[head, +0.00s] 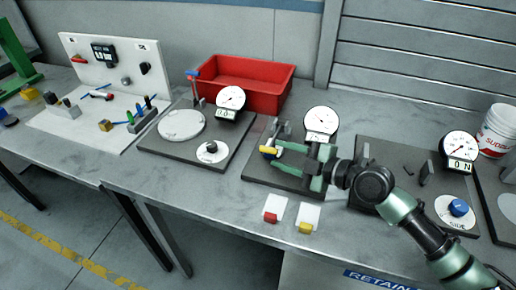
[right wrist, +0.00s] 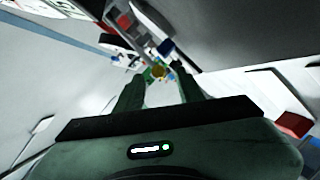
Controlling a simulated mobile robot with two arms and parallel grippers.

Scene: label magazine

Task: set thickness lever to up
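A lever with a yellow end (head: 269,152) sits at the left side of the middle dark gauge plate (head: 257,172), below a round dial gauge (head: 321,121). No label naming it thickness is readable. My right gripper (head: 278,157) comes in from the right with its two green fingers apart, level with the yellow end. The yellow end is at or just past the fingertips. In the right wrist view the yellow end (right wrist: 158,71) shows beyond the gap between the open fingers (right wrist: 160,86). Contact cannot be told. My left gripper is not in view.
A red bin (head: 262,101) stands behind the plates. A left gauge plate (head: 160,155) and a right one with a blue knob (head: 459,207) flank the middle plate. Cards with red (head: 271,216) and yellow (head: 306,227) ends lie in front. A white bucket (head: 499,131) stands far right.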

